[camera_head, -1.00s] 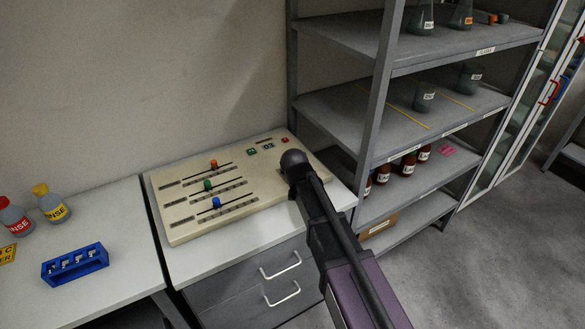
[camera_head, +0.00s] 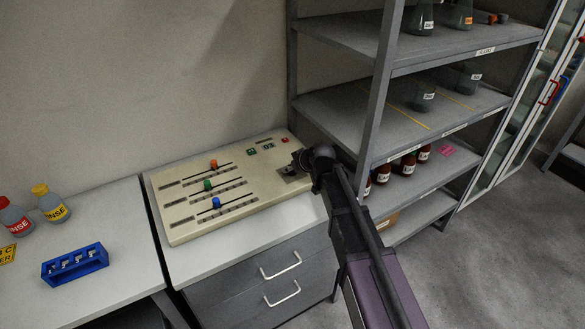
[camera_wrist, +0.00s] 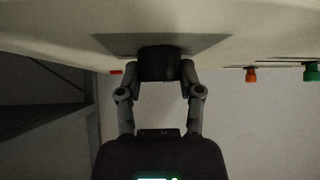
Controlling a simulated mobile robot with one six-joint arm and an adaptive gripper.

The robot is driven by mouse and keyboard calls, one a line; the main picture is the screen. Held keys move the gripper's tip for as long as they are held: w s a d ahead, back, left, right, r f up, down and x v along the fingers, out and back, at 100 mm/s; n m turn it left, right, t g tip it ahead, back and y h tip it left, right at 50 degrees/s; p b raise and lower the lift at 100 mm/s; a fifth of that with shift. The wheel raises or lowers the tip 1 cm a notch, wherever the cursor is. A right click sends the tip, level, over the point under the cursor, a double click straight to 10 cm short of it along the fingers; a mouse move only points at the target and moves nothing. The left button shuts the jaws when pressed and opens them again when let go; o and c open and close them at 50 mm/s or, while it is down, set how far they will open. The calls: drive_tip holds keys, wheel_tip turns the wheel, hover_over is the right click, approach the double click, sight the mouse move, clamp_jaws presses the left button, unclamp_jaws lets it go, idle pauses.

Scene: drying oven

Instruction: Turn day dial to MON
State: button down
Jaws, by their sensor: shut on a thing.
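The beige control panel (camera_head: 178,226) lies on a grey cabinet. A dark round dial (camera_wrist: 160,62) sits on a dark plate on the panel face, and it shows in the wrist view. My gripper (camera_wrist: 161,77) has one finger on each side of the dial and is shut on it. In the head view my gripper (camera_head: 297,162) reaches the panel's right end from the right, tilted. It hides most of the dial there. Part of the dial's plate (camera_head: 289,173) shows. The day markings and the dial's pointer cannot be read.
The panel also carries orange (camera_head: 213,164), green (camera_head: 207,185) and blue (camera_head: 216,203) slider knobs, a small display (camera_head: 268,146), a green button (camera_head: 252,152) and a red button (camera_head: 285,140). A metal shelf unit (camera_head: 375,110) stands close on the right. A blue rack (camera_head: 75,268) is at left.

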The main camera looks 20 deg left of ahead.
drive_tip(key=shift+s+n+g, duration=0.1)
drive_tip(key=shift+n+g, duration=0.3)
drive_tip(key=shift+n, duration=0.2)
drive_tip(key=shift+y, duration=0.3)
drive_tip(key=shift+c, duration=1.3)
unclamp_jaws()
drive_tip(key=shift+r, duration=0.1)
